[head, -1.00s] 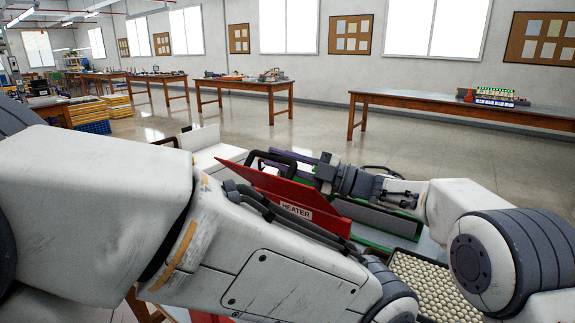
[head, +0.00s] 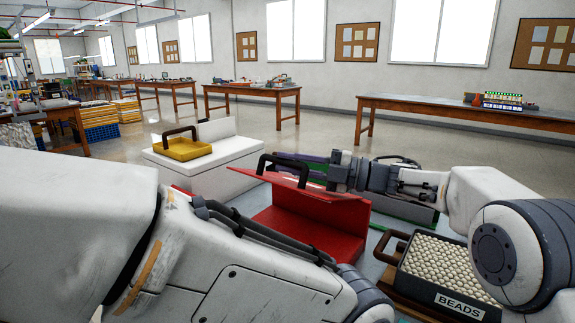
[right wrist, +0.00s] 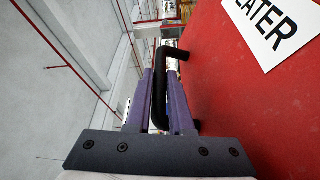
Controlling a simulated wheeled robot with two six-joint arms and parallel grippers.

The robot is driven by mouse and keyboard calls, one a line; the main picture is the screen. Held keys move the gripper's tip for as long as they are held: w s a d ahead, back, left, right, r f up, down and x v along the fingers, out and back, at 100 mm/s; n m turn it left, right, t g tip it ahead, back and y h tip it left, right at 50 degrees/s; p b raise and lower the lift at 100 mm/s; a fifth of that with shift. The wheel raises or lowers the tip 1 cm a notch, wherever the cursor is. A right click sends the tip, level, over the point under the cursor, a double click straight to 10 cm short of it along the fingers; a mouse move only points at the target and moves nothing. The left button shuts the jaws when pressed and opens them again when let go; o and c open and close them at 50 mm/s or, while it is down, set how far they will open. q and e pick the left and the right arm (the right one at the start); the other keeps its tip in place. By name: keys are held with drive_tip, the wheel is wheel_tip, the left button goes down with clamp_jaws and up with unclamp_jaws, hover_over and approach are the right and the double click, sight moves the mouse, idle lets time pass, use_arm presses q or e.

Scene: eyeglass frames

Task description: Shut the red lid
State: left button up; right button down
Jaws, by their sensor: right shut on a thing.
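The red lid (head: 300,184) is on the red box (head: 318,228) in the middle of the head view. I see the lid at a shallow slant, and it does not look flat on the box. Its black handle (head: 268,163) stands up at the far left side. My right gripper (head: 308,167) comes in from the right with purple fingers at the handle. In the right wrist view the fingers (right wrist: 161,78) are shut around the black handle, beside the lid's red face and its white label. My left arm crosses the foreground; its gripper is out of view.
A white box (head: 215,165) with a yellow tray-like part (head: 183,149) and dark handle stands behind left. A dark bin of beads (head: 445,262) is at front right, near my right arm. My left arm hides the near left area.

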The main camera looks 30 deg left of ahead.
sight(344, 199)
drive_tip(key=f+n+b, duration=0.1)
drive_tip(key=s+f+n+b, duration=0.1)
drive_tip(key=f+b, duration=0.1)
drive_tip(key=s+f+h+b, duration=0.1)
drive_tip(key=b, duration=0.1)
drive_tip(key=shift+s+a+f+n, duration=0.15)
drive_tip(key=shift+s+f+n, duration=0.05)
drive_tip(key=shift+f+n, duration=0.2)
drive_tip(key=shift+s+f+n+h+b, duration=0.3)
drive_tip(key=shift+f+n+h+b, duration=0.1)
drive_tip(key=shift+f+n+b, duration=0.35)
drive_tip(key=c, duration=0.8)
unclamp_jaws()
drive_tip(key=p+v, duration=0.1)
drive_tip(key=v, duration=0.9)
drive_tip(key=shift+d, duration=0.2)
